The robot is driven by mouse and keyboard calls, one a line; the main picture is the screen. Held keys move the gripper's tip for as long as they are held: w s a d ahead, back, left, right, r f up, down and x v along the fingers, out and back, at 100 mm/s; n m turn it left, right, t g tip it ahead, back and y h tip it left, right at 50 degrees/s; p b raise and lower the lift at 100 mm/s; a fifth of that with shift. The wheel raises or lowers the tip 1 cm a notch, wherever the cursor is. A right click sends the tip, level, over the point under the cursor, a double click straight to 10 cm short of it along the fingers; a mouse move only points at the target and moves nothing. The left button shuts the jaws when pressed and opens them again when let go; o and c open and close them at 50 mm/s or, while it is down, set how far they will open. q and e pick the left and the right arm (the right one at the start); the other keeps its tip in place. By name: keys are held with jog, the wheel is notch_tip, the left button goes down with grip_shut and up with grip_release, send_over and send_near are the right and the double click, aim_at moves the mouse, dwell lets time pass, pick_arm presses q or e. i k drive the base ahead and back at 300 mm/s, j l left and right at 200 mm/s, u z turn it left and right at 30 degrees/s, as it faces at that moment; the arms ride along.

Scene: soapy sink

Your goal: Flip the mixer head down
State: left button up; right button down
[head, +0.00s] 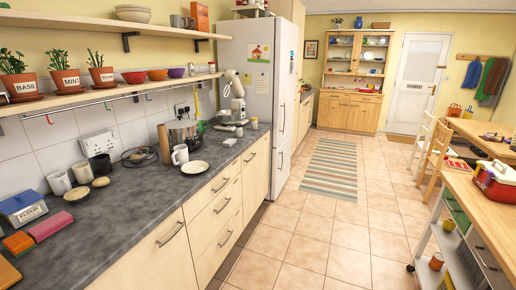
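A cream stand mixer (238,106) stands at the far end of the grey counter, close to the tall white fridge. Its head (233,82) is tilted up, raised above the base. The mixer is small in the picture, so its bowl and hinge are hard to make out. Neither of my grippers shows in the head view.
The counter (150,202) holds a white mug (180,154), a plate (195,167), a toaster (183,132) and a kitchen scale (23,207). A shelf (120,91) with potted herbs hangs above. The tiled floor (258,243) is clear; a trolley (473,235) stands right.

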aim_at(231, 76)
jog(key=i+l+z, duration=0.3)
jog(key=i, duration=0.4)
jog(key=i+l+z, duration=0.25)
jog(key=i, duration=0.45)
jog(key=i+z, duration=0.3)
jog(key=i, duration=0.45)
jog(key=i+u, duration=0.3)
jog(key=i, duration=0.2)
jog(key=i+l+u, duration=0.1)
jog(key=i+u, duration=0.15)
jog(key=i, duration=0.25)
jog(key=i+l+u, duration=0.3)
jog(key=i, duration=0.15)
jog(key=i+l+u, duration=0.3)
jog(key=i, duration=0.15)
jog(key=i+l+u, duration=0.1)
jog(key=i+u, duration=0.25)
jog(key=u, duration=0.15)
jog(key=i+l+u, duration=0.25)
jog(key=u, duration=0.2)
jog(key=i+l+u, duration=0.5)
jog(key=k+j, duration=0.1)
